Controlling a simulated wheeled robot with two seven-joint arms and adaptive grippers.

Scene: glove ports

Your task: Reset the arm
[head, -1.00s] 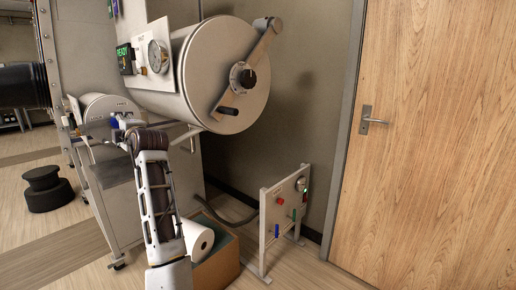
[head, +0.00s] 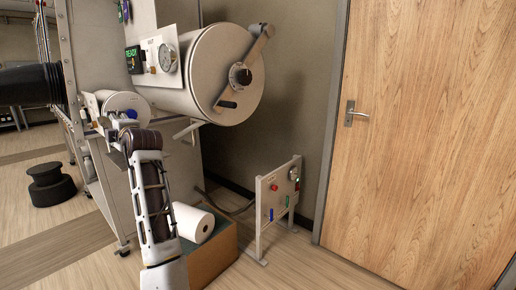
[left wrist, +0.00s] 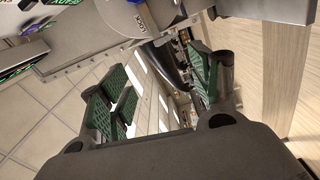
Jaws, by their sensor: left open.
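My left arm rises from the bottom of the head view, and its gripper (head: 112,130) is partly hidden beyond the elbow, near the small round chamber (head: 125,103). A blue part (head: 131,114) shows at that chamber. In the left wrist view the gripper (left wrist: 160,90) is open, its green-padded fingers apart with nothing held between them. Whether anything touches the gripper cannot be told. My right gripper is out of view.
A large round chamber (head: 222,80) with a handle bar projects above and right of my arm. A box (head: 216,262) with a white roll (head: 194,222) and a small control panel (head: 277,203) stand on the floor. A wooden door (head: 430,140) is at right. A black stool (head: 50,187) is left.

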